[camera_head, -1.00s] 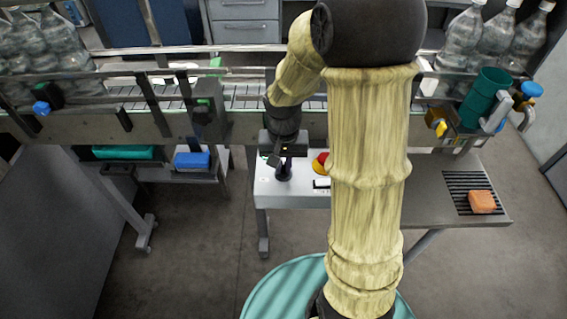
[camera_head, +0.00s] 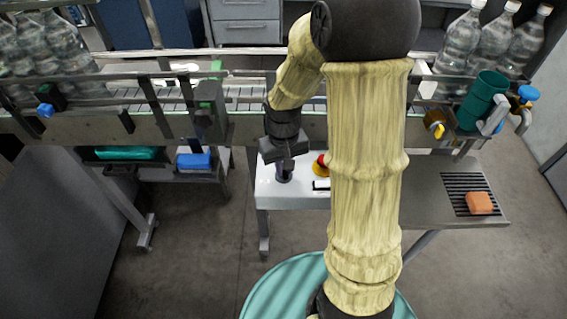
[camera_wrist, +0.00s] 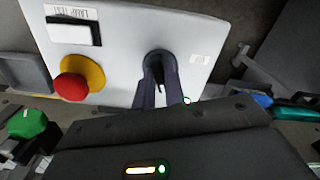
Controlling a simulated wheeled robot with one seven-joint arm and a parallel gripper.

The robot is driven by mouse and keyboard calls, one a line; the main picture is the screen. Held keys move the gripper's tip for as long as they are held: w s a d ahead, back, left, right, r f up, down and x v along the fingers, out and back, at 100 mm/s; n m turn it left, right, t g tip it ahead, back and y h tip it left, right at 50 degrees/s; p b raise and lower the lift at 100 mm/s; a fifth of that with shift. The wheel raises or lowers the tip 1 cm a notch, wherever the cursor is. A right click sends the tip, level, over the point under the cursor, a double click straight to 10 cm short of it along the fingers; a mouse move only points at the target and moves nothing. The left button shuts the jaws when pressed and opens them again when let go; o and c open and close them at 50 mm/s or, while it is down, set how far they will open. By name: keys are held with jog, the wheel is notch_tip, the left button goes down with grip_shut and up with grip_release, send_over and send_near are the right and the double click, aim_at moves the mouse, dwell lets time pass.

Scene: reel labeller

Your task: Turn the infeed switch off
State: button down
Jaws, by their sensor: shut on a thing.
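The infeed switch (camera_wrist: 160,62) is a dark round knob on a white control panel (camera_wrist: 115,75). In the wrist view my gripper (camera_wrist: 160,88) has both fingers shut on the knob, which they partly hide. In the head view my gripper (camera_head: 284,172) points down at the left part of the panel (camera_head: 300,195). The knob's pointer position is hard to read between the fingers.
A red emergency button on a yellow base (camera_wrist: 78,82) and a white rocker labelled lamp test (camera_wrist: 73,32) sit beside the switch. The conveyor (camera_head: 160,125) runs behind, with bottles (camera_head: 465,40) on it. An orange block (camera_head: 480,203) lies on the grate at right.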

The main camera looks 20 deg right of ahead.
jog(key=n, duration=0.2)
jog(key=n+p, duration=0.1)
jog(key=shift+r+n+p, duration=0.2)
jog(key=shift+n+p, duration=0.1)
jog(key=shift+n, duration=0.1)
jog(key=n+p, duration=0.2)
jog(key=n, duration=0.1)
jog(key=shift+w+n, duration=0.1)
jog(key=shift+n, duration=0.2)
jog(key=n+p, duration=0.2)
jog(key=n, duration=0.1)
jog(key=shift+n, duration=0.3)
jog(key=shift+f+n+p, duration=0.1)
jog(key=shift+n+p, duration=0.55)
jog(key=shift+n, duration=0.75)
jog(key=c, duration=1.5)
grip_release()
jog(key=shift+o, duration=0.2)
jog(key=shift+d+r, duration=0.1)
jog(key=shift+r, duration=0.3)
notch_tip(320, 180, up, 16)
jog(key=shift+r, duration=0.25)
